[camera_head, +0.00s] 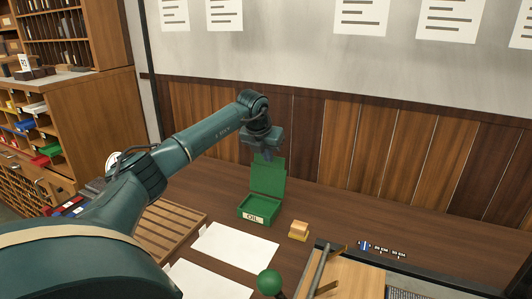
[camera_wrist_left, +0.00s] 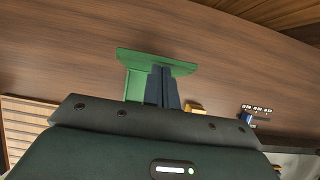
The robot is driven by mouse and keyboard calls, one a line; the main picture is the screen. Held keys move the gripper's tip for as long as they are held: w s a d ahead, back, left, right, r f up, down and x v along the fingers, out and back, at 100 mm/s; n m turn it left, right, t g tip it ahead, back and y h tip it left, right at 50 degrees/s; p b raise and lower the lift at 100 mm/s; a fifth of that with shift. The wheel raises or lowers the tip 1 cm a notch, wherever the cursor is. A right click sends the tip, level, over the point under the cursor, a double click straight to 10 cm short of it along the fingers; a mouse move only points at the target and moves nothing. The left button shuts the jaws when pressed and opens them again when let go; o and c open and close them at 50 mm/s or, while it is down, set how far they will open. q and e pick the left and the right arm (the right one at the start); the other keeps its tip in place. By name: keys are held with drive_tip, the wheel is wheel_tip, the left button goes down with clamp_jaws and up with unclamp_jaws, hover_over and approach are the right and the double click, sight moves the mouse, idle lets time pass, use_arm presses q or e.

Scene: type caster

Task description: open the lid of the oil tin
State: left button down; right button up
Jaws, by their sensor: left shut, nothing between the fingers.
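The green oil tin (camera_head: 258,211) stands on the wooden table with its "OIL" label facing front. Its lid (camera_head: 269,179) is raised, roughly upright at the back of the tin. My left gripper (camera_head: 267,157) is shut and empty, at the top edge of the lid. In the left wrist view the shut fingers (camera_wrist_left: 163,88) overlap the lid (camera_wrist_left: 155,62), seen from above, with part of the tin (camera_wrist_left: 137,84) beside them. Whether the fingers touch the lid I cannot tell. My right gripper is not in view.
A yellowish block (camera_head: 299,231) stands right of the tin. White sheets (camera_head: 235,246) and a slatted wooden rack (camera_head: 170,228) lie in front and left. A green ball-topped handle (camera_head: 270,282) rises at the front. The table behind the tin is clear up to the panelled wall.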

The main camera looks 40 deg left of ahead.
use_arm(q)
drive_tip(key=shift+w+r, duration=0.1)
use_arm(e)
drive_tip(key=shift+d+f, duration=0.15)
use_arm(q)
drive_tip(key=shift+r, duration=0.1)
